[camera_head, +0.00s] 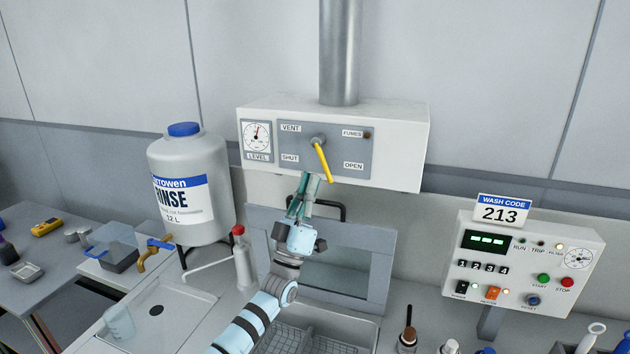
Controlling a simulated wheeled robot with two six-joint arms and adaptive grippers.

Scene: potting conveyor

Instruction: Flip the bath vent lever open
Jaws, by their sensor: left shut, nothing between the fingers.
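The yellow vent lever (324,162) hangs from a round pivot on the grey vent panel (348,145) of a white wall box. It points down and slightly right, between the SHUT label (290,158) at lower left and the OPEN label (353,166) at lower right. My left gripper (309,178) is shut and empty, with its fingertips up just left of the lever's lower end. I cannot tell whether they touch it. My right gripper is not in view.
A metal duct (340,50) rises from the box. Below is a hood window (350,265) with a black handle, over a sink basin. A rinse drum (190,185) and a red-capped bottle (243,258) stand left. A control box (522,262) stands right.

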